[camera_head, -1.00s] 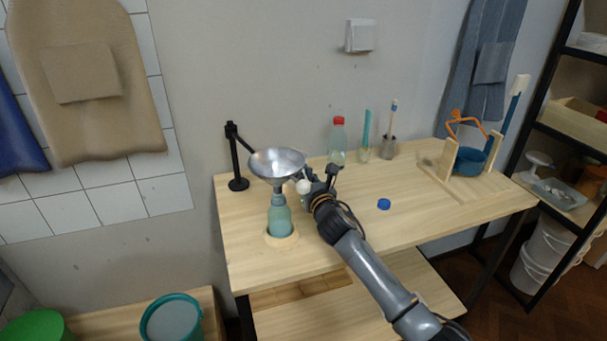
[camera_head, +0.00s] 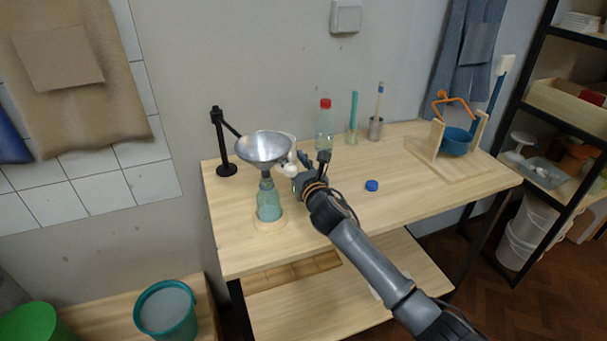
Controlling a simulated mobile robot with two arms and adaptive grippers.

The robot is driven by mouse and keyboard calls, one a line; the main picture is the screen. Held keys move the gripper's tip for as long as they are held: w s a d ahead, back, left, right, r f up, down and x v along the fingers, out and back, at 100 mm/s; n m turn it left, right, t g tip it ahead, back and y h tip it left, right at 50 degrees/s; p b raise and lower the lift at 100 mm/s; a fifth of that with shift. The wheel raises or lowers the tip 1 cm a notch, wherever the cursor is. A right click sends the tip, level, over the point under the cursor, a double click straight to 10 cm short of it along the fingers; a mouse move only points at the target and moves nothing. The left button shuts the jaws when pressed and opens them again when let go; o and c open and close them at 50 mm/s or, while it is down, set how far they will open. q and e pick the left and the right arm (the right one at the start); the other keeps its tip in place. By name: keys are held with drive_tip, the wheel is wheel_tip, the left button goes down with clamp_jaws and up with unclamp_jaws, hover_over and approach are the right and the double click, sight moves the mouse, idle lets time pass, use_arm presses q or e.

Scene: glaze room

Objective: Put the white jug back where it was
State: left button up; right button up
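The white jug appears to be the small white shape (camera_head: 291,167) just right of the metal funnel (camera_head: 262,146); only parts of it show between the funnel and my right gripper. My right gripper (camera_head: 303,172) is at the white shape, low over the table. My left gripper is out of view.
A black stand (camera_head: 225,150) is behind the funnel. A red-capped bottle (camera_head: 325,128) and a metal cup (camera_head: 375,129) stand at the back. A blue cap (camera_head: 372,186) lies right of my arm. A wooden frame with a blue pot (camera_head: 456,142) is at the right.

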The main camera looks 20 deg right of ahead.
drive_tip(key=s, duration=0.9)
drive_tip(key=shift+s+d+r, duration=0.1)
drive_tip(key=shift+s+d, duration=0.05)
drive_tip(key=shift+s, duration=0.25)
